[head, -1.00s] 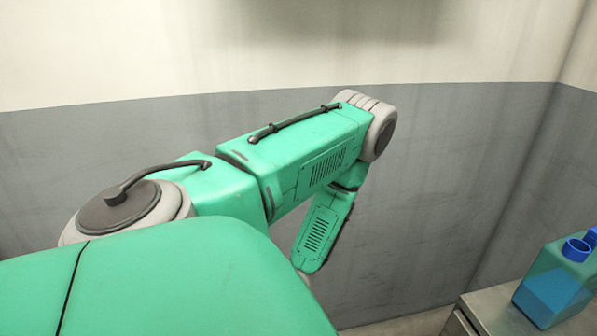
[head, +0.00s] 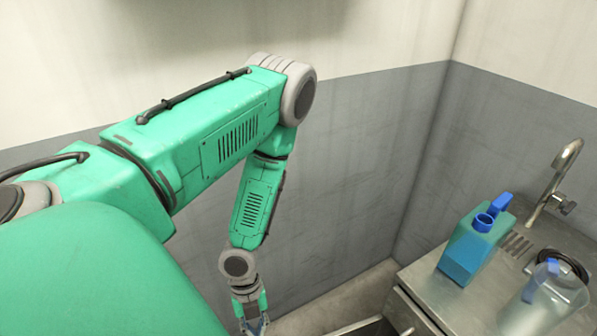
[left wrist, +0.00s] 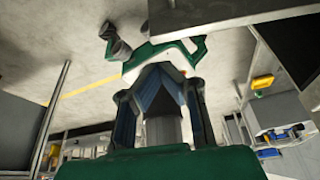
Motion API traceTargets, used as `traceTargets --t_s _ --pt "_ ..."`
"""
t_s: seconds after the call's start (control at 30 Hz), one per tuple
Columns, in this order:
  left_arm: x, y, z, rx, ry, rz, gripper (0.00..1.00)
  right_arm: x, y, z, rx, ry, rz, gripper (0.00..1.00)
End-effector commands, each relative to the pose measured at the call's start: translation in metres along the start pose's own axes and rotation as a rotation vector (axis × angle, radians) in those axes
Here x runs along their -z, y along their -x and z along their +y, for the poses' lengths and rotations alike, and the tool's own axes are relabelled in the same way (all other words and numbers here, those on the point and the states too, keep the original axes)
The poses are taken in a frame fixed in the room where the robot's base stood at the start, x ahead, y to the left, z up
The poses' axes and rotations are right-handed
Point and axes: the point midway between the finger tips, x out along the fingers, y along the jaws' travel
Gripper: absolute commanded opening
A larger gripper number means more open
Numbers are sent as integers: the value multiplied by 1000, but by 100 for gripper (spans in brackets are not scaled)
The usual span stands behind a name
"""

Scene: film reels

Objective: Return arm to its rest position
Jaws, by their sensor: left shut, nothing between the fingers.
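My green left arm comes in from the left in the head view, and its forearm hangs down past the elbow. My left gripper (head: 256,326) is at the bottom edge of that view, partly cut off, beside the counter's left end and in front of the grey wall. In the left wrist view my left gripper (left wrist: 162,72) has its blue-padded fingers converging at the tips, shut with nothing held. My right gripper is in neither view.
A metal counter (head: 425,290) at the right holds a teal jug (head: 468,256) with a blue cap, a clear pitcher (head: 545,300) and a tap (head: 556,180). The wrist view shows concrete floor (left wrist: 70,30), a yellow bin (left wrist: 262,82) and shelving.

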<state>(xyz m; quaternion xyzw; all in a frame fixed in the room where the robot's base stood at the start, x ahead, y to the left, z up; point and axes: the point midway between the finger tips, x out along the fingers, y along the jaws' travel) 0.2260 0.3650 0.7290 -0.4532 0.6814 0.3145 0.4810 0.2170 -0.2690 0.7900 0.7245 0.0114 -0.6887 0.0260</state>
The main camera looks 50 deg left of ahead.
Motion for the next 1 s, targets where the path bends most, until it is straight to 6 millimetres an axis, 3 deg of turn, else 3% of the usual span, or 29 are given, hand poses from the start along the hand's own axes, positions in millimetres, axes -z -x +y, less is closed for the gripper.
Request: traceTargets --t_s 0.27,0.37,0.5,0.7,0.83,1.0 --pt "6 -6 -5 12 90 1 0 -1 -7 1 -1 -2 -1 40" --pt "19 -18 -16 40 325 -2 0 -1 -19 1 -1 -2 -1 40" --pt "42 -37 -32 101 839 -35 0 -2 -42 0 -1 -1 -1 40" --pt "60 -50 -31 234 1509 -127 0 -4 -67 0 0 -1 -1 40" --pt "62 -49 -23 321 1767 -176 0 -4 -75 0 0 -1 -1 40" --pt "62 -46 -19 374 1889 -198 0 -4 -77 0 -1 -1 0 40"
